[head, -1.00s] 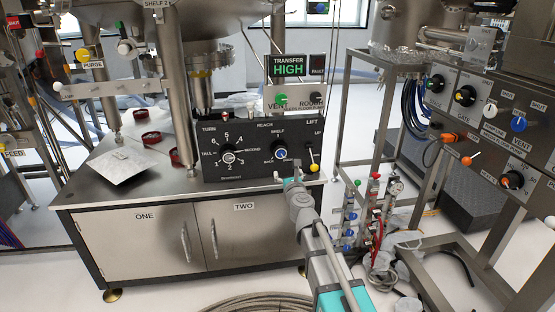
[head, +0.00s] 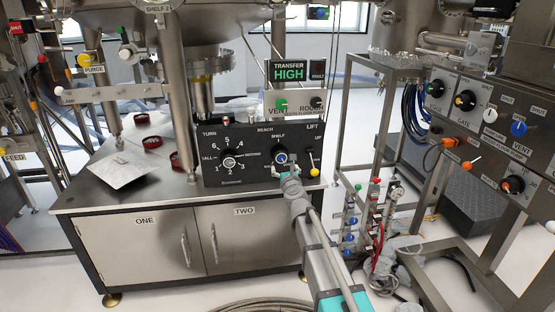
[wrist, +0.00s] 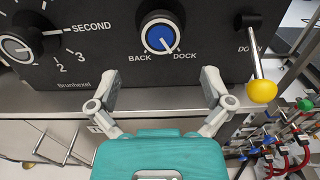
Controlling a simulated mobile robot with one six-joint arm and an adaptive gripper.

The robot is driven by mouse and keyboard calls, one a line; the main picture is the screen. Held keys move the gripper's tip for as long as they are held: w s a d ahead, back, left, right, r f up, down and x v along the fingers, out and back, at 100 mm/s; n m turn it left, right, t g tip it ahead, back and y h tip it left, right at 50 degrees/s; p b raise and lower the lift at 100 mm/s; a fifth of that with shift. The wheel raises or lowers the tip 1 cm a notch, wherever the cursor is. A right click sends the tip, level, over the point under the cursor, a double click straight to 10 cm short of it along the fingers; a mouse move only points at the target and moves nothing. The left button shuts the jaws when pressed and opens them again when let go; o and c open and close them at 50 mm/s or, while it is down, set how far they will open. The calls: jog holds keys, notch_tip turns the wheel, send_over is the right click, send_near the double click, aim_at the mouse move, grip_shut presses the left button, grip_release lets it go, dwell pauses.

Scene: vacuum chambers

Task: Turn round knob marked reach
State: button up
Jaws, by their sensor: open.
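The reach knob (head: 281,158) is a round blue knob with a pale rim on the black control panel (head: 250,173), below the words REACH and SHELF. In the wrist view the knob (wrist: 161,36) has BACK at its lower left and DOCK at its lower right. Its white mark seems to point toward DOCK. My gripper (head: 284,171) is just in front of and below the knob in the head view. In the wrist view my gripper (wrist: 161,82) is open, its fingers spread below the knob, with nothing between them. I see no contact with the knob.
The yellow-tipped LIFT lever (wrist: 262,90) stands close right of the knob. The TURN knob (head: 229,163) is to the left. The steel cabinet top (head: 90,195) lies below the panel. Several valves and hoses (head: 365,225) stand to the right.

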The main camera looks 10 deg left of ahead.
aim_at(281, 159)
jog(key=x, duration=0.7)
jog(key=shift+w+a, duration=0.1)
jog(key=shift+w, duration=0.2)
jog(key=shift+c, duration=0.3)
